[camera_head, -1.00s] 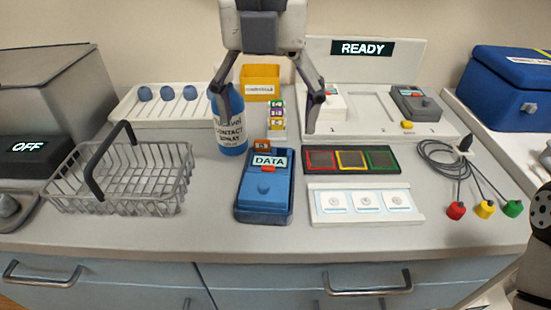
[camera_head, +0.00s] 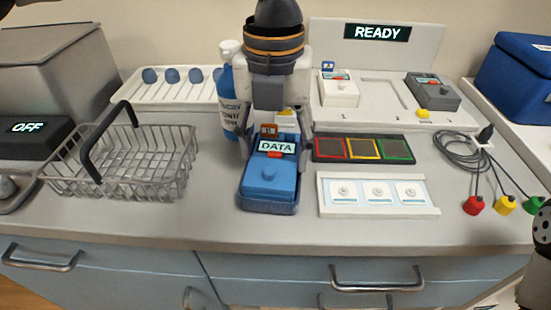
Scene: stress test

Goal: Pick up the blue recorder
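The blue recorder (camera_head: 268,182) lies on the counter near the middle, with a "DATA" label and an orange-brown piece at its far end. My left gripper (camera_head: 275,146) points down over the recorder's far end. Its fingers are spread, one on the left side and one on the right. Whether they touch the recorder's sides cannot be told. The gripper hides part of the counter behind the recorder. My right gripper is not in view; only a dark part of my body shows at the right edge.
A wire basket (camera_head: 150,165) is at left. A three-colour panel (camera_head: 360,149) and a white card tray (camera_head: 377,209) lie close right. A "READY" station (camera_head: 375,95) stands behind; cabled plugs (camera_head: 505,204) lie far right.

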